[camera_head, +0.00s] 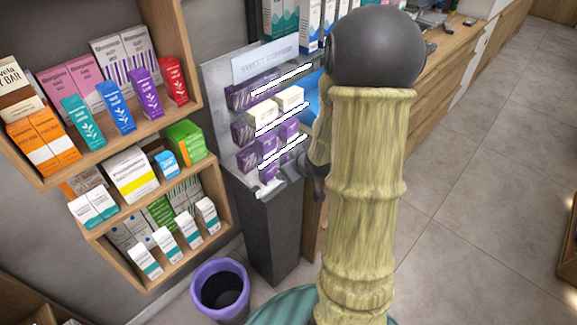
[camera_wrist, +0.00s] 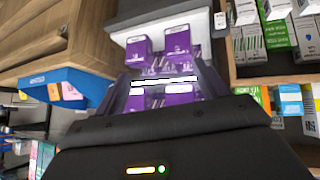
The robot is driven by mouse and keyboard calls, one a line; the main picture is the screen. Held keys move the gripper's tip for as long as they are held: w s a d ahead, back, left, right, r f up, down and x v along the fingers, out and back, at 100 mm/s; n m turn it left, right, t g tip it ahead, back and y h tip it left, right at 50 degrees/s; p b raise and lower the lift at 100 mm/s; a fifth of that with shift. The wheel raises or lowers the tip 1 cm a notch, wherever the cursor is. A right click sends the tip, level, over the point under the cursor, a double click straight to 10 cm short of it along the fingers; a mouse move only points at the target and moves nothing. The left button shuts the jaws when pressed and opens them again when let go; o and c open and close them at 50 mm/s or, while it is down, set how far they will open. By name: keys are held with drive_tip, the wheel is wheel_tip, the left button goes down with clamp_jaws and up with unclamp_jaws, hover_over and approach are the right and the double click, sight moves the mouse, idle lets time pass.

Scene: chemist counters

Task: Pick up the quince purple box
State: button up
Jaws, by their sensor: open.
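Several small purple boxes (camera_head: 267,146) stand in the tiers of a grey display stand (camera_head: 222,78). Their print is too small or covered by white marks, so I cannot tell which one is the quince box. In the wrist view, purple boxes (camera_wrist: 139,50) show in the stand ahead of my gripper. My gripper (camera_wrist: 163,88) is open, with its dark fingers to either side of the nearer purple boxes. In the head view my arm hides part of it, and it is at the right side of the stand's lower tiers. I cannot tell whether it touches a box.
Wooden shelves (camera_head: 125,130) with many medicine boxes stand left of the stand. A taller purple box (camera_head: 146,93) is on the upper shelf. A purple bin (camera_head: 220,290) stands on the floor below. A wooden counter (camera_head: 455,60) runs to the right, beside open floor.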

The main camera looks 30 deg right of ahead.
drive_tip(key=s+d+f+n+t+y+b, duration=0.1)
drive_tip(key=d+f+t+y+b, duration=0.5)
drive_tip(key=d+f+t+b, duration=0.1)
drive_tip(key=shift+s+d+f+t, duration=0.5)
drive_tip(key=shift+d+t, duration=0.3)
drive_tip(key=shift+d, duration=0.3)
drive_tip(key=shift+w, duration=0.15)
drive_tip(key=x, duration=1.2)
drive_tip(key=shift+w+f, duration=0.1)
drive_tip(key=shift+d+f+p+x, duration=0.1)
drive_tip(key=shift+d+p+x, duration=0.05)
drive_tip(key=shift+x, duration=0.75)
drive_tip(key=shift+d+f+p+x, duration=0.1)
drive_tip(key=shift+p+x, duration=0.05)
drive_tip(key=shift+x, duration=0.7)
drive_tip(key=shift+d+f+p+x, duration=0.1)
drive_tip(key=shift+d+p+x, duration=0.05)
drive_tip(key=shift+x, duration=0.75)
drive_tip(key=shift+w, duration=0.1)
